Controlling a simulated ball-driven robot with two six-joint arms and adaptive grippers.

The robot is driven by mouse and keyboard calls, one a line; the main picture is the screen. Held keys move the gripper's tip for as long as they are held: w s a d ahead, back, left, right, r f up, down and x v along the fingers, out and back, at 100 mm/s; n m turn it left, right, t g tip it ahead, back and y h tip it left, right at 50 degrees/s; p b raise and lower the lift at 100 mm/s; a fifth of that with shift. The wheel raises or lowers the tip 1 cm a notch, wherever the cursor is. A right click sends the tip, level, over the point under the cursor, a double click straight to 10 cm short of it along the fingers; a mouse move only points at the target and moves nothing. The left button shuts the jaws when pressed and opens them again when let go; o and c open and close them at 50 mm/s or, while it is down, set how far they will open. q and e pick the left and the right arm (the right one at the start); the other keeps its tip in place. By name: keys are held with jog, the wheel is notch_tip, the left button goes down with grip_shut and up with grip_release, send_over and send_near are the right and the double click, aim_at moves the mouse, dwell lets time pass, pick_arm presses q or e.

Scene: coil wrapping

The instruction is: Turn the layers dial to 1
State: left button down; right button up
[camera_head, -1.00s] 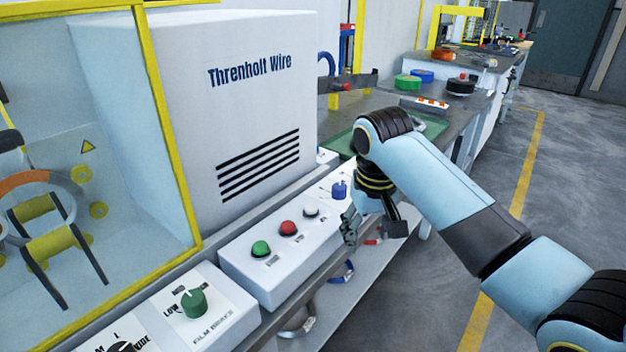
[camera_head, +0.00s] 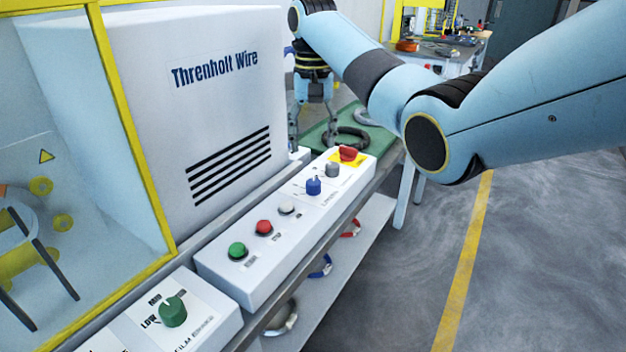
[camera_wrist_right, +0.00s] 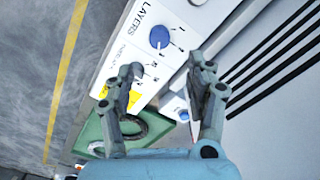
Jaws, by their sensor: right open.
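The layers dial (camera_head: 313,185) is a blue knob on the sloping white control panel (camera_head: 225,278). In the right wrist view the blue dial (camera_wrist_right: 159,37) sits beside the printed word LAYERS, with a scale of marks around it. I cannot tell which mark it points to. My right gripper (camera_head: 312,118) is open and empty, pointing down beyond the dial, near the panel's far end and the machine's corner. In the right wrist view its fingertips (camera_wrist_right: 168,68) are spread apart, with the dial ahead of them, not between them. My left gripper is not in view.
Beside the dial are a grey knob (camera_head: 332,170), a red stop button (camera_head: 348,153) on yellow, and white (camera_head: 287,208), red (camera_head: 264,227) and green (camera_head: 238,250) buttons. The white machine housing (camera_head: 205,110) rises behind. A black ring lies on the green mat (camera_head: 377,137).

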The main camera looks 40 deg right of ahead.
aim_at(313, 182)
notch_tip(313, 182, down, 11)
jog(key=shift+r+b, duration=0.2)
jog(key=shift+b, duration=0.4)
jog(key=shift+c, duration=0.4)
grip_shut()
